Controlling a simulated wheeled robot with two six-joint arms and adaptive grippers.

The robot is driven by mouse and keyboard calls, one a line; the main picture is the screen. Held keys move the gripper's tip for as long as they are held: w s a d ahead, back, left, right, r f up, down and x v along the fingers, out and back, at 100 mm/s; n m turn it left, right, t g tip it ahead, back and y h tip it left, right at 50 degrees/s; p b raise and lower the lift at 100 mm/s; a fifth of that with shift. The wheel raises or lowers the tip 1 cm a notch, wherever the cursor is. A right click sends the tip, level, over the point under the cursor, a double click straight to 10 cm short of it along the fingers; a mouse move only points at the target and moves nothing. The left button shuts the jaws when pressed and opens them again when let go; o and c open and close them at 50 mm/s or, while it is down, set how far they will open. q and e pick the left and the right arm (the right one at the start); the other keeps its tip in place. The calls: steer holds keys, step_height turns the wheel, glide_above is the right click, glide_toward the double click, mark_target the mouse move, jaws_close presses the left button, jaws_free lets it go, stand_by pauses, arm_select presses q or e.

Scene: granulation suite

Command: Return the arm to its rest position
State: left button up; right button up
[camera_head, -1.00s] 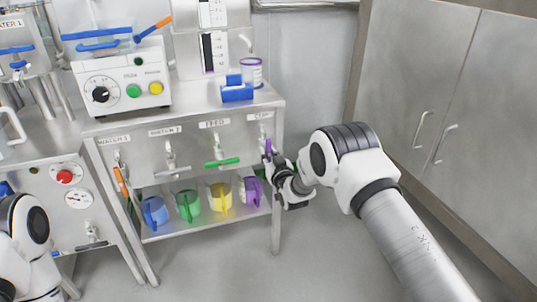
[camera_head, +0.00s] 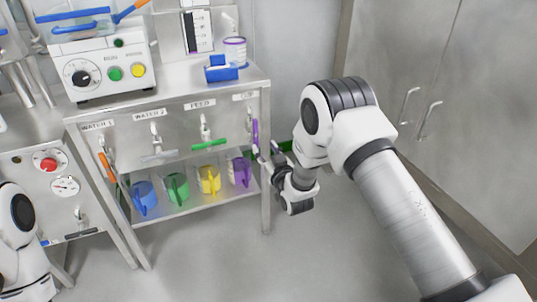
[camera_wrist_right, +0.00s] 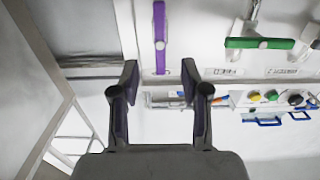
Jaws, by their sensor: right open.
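My right arm reaches in from the lower right in the head view. Its gripper (camera_head: 267,152) is beside the right end of the steel valve stand, close to the upright purple valve handle (camera_head: 255,136). In the right wrist view the two dark fingers (camera_wrist_right: 160,82) are spread apart with nothing between them. The purple handle (camera_wrist_right: 159,36) is beyond the fingertips there, clear of both. Part of my left arm shows at the left edge of the head view; its gripper is not in view.
Blue, green, yellow and purple jugs stand on the lower shelf (camera_head: 215,205) of the stand. The green handle (camera_head: 209,144) lies level. A blue holder (camera_head: 221,70) and a white canister (camera_head: 235,50) are on top. Grey cabinets (camera_head: 440,70) stand at right. The floor (camera_head: 290,265) is clear.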

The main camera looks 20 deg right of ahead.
steer(key=s, duration=0.3)
